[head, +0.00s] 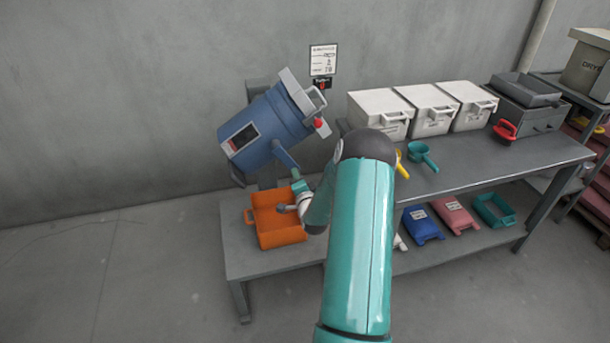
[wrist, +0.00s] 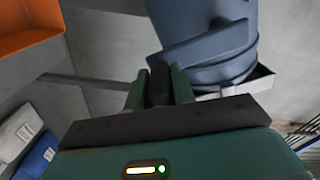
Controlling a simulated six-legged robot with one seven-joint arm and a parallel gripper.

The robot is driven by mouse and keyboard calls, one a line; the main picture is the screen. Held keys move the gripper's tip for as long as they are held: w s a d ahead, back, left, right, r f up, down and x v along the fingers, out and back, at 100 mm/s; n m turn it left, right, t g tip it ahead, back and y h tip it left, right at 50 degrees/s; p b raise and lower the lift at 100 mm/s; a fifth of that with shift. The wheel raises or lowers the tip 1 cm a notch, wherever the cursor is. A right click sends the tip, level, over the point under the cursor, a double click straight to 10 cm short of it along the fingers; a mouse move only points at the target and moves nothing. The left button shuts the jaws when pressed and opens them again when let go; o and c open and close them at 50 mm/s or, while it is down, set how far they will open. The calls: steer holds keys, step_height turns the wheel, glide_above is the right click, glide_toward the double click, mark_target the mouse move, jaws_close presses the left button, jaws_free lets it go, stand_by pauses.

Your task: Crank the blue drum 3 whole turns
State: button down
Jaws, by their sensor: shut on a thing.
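The blue drum (head: 268,128) hangs tilted on a mount by the wall, with a white and red label on its side. Its blue crank arm (head: 286,158) points down and to the right. My gripper (head: 299,188) is at the crank's lower end. In the wrist view the drum (wrist: 205,30) fills the top right, and my gripper (wrist: 158,78) has its two green fingers on either side of the dark crank handle (wrist: 158,92), shut on it. In the head view the handle itself is hidden by my gripper.
An orange tray (head: 275,218) sits on the low shelf below the drum. The grey bench (head: 450,165) to the right holds white bins (head: 430,108), a green scoop (head: 422,155) and a red-handled item (head: 505,130). A notice (head: 322,60) hangs on the wall.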

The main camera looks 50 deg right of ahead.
steer(key=w+a+m, duration=0.5)
steer(key=a+m, duration=0.4)
steer(key=m, duration=0.3)
steer(key=w+a+r+m, duration=0.3)
steer(key=r+m, duration=0.6)
steer(key=m, duration=0.3)
steer(key=shift+a+r+m+t, duration=0.3)
steer(key=shift+a+r, duration=0.1)
steer(key=shift+a, duration=0.25)
steer(key=c, duration=1.2)
jaws_free()
steer(key=shift+o, duration=0.2)
steer(key=shift+s+d, duration=0.15)
